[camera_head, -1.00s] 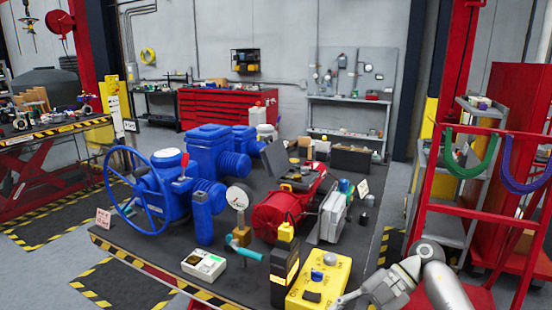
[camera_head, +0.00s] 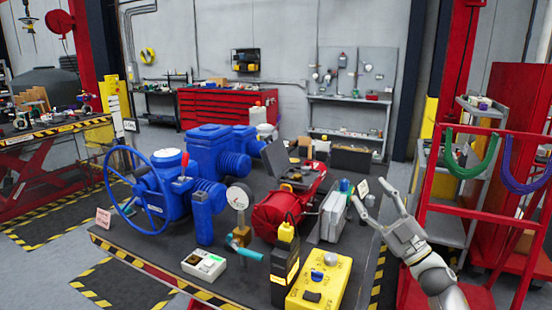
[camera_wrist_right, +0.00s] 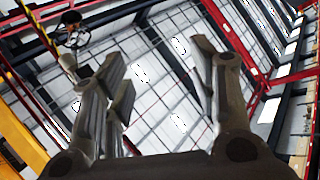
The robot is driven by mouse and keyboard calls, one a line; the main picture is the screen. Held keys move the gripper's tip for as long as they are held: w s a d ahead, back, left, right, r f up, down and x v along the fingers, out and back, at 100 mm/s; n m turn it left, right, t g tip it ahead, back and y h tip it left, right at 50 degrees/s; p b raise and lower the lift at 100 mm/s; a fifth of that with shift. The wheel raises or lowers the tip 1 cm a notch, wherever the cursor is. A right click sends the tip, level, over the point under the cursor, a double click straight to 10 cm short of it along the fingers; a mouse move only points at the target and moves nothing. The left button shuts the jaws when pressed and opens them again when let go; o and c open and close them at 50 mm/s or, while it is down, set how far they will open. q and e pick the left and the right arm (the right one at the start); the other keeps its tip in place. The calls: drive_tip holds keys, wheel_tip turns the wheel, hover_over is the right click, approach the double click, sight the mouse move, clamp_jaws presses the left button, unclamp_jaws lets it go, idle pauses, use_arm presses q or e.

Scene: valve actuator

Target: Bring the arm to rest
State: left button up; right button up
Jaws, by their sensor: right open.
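My right gripper (camera_head: 376,203) is raised at the right of the head view, off the right edge of the table. Its fingers are spread apart and point up and to the left. Nothing is between them. In the right wrist view the open fingers (camera_wrist_right: 160,85) frame only the ceiling beams and windows. My left gripper is not in view. The blue valve actuator (camera_head: 165,195) with its handwheel stands on the dark table (camera_head: 140,237).
A yellow control box (camera_head: 318,284), a red motor-like unit (camera_head: 277,216) and a grey case (camera_head: 333,216) are on the table near the right arm. A red frame with hoses (camera_head: 480,212) stands close on the right. The air above the table is clear.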

drive_tip(key=w+d+f+m+t+h, duration=0.3)
drive_tip(key=w+d+m+h, duration=0.2)
drive_tip(key=d+m+h, duration=0.55)
wheel_tip(320, 180, down, 10)
drive_tip(key=w+d+m+g+h, duration=0.2)
drive_tip(key=g+h, duration=0.2)
drive_tip(key=h, duration=0.1)
drive_tip(key=s+a+f+g, duration=0.15)
drive_tip(key=s+f, duration=0.35)
drive_tip(key=f, duration=0.7)
drive_tip(key=s+a+f+g, duration=0.1)
drive_tip(key=s+f+g, duration=0.25)
drive_tip(key=f, duration=0.85)
drive_tip(key=s+a+f+g, duration=0.15)
drive_tip(key=s+f, duration=0.35)
drive_tip(key=f, duration=0.6)
drive_tip(key=s+a+f+g, duration=0.3)
drive_tip(key=s+f+g, duration=0.3)
drive_tip(key=s+f, duration=1.65)
drive_tip(key=s+a+f+g, duration=0.1)
drive_tip(key=s+f, duration=0.1)
drive_tip(key=s, duration=0.8)
drive_tip(key=s+a+f+g, duration=0.2)
drive_tip(key=s+f, duration=0.1)
drive_tip(key=s, duration=0.8)
drive_tip(key=s+a+f+m+g+y, duration=0.1)
drive_tip(key=s+a+f+g, duration=0.1)
drive_tip(key=s, duration=0.9)
drive_tip(key=shift+s+f, duration=0.25)
drive_tip(key=shift+f, duration=0.3)
